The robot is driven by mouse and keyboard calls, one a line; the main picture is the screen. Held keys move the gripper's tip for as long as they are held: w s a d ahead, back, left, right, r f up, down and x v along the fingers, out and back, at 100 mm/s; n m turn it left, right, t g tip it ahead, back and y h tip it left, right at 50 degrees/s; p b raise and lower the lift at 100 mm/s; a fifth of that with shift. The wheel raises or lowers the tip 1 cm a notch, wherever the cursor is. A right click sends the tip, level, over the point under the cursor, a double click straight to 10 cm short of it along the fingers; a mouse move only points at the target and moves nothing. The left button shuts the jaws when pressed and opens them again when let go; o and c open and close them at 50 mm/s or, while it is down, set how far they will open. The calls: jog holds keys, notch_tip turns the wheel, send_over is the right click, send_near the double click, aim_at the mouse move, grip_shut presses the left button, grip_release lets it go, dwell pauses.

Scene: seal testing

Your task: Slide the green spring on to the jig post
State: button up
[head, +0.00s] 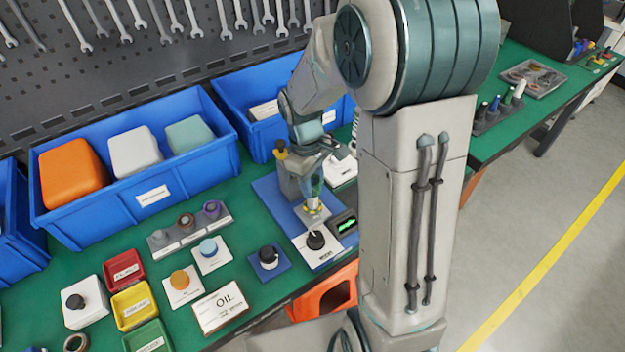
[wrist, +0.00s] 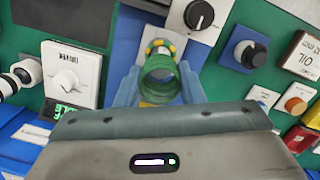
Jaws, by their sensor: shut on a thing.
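My gripper (head: 314,188) points down over the blue board (head: 268,195) in the head view. In the wrist view its two pale blue fingers (wrist: 160,88) are shut on the green spring (wrist: 158,72), one on each side of it. The spring looks like an open coil seen nearly end on. The jig (wrist: 161,47), a pale base with a ring of yellow studs, shows just beyond the spring's far end; its yellow also shows below my gripper in the head view (head: 313,210). The post itself is hidden, so I cannot tell whether the spring is around it.
A black knob on a white plate (head: 316,241) and a dark display (head: 343,226) stand close in front of the jig. Blue bins (head: 215,140) line the back.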

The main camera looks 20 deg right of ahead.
jog(key=shift+f, duration=0.15)
jog(key=o, duration=1.1)
jog(key=shift+c, duration=0.2)
notch_tip(320, 180, up, 7)
jog(key=p, duration=0.5)
dwell(0.5)
jog(key=s+r+m+t+y, duration=0.1)
jog(key=s+r+m+t, duration=0.3)
jog(key=s+r+m, duration=0.4)
jog(key=s+r, duration=0.4)
jog(key=s, duration=0.2)
jog(key=shift+s+t, duration=0.15)
jog(key=shift+t, duration=0.15)
